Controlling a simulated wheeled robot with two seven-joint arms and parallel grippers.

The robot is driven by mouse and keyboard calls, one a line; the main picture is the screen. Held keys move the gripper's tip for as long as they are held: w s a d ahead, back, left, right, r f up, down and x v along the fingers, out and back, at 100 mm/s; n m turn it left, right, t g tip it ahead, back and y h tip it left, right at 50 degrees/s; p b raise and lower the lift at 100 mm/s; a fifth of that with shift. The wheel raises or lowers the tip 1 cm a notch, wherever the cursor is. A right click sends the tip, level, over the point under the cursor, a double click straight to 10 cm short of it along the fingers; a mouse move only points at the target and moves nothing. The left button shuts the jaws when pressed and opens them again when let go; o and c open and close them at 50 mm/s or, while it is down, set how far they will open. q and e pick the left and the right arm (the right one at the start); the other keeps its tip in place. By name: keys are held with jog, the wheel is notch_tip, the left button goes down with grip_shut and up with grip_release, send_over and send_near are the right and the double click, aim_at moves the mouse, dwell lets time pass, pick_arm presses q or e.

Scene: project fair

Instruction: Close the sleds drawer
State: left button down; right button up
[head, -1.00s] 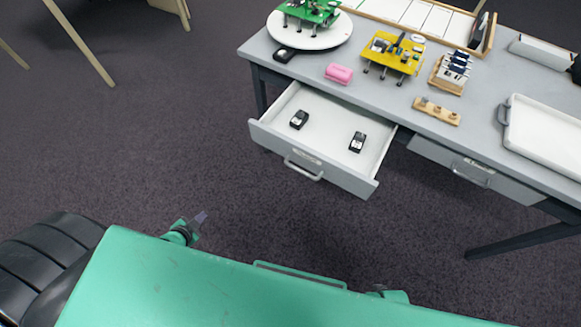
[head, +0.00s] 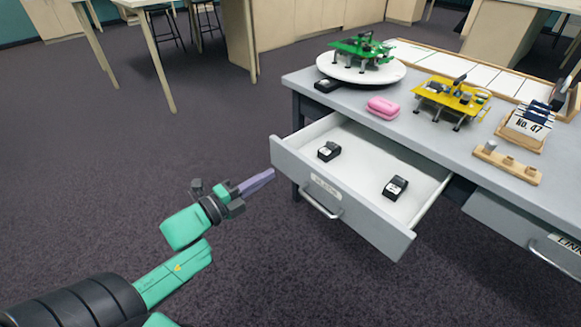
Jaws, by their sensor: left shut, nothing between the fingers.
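The open drawer (head: 335,205) sticks out from the left part of the grey table's front. Its front carries a label, too blurred to read, and a bar handle (head: 318,204). Two small black sleds (head: 395,187) and (head: 329,151) lie apart on its white floor. My left gripper (head: 262,181) is shut and empty, just left of the drawer front's left end, its fingers pointing right towards it. A small gap seems to show between them. My right gripper is not in view.
On the grey table (head: 415,125) stand a white turntable (head: 361,69) with a green device, a pink case (head: 382,107), a yellow device (head: 452,97) and a wooden block (head: 507,164). A second drawer (head: 525,222) at right is shut.

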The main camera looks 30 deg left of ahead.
aim_at(297, 158)
pick_arm(q)
jog(key=b+x, duration=0.1)
jog(key=x, duration=0.6)
jog(key=shift+w+d, duration=0.1)
jog(key=shift+w, duration=0.2)
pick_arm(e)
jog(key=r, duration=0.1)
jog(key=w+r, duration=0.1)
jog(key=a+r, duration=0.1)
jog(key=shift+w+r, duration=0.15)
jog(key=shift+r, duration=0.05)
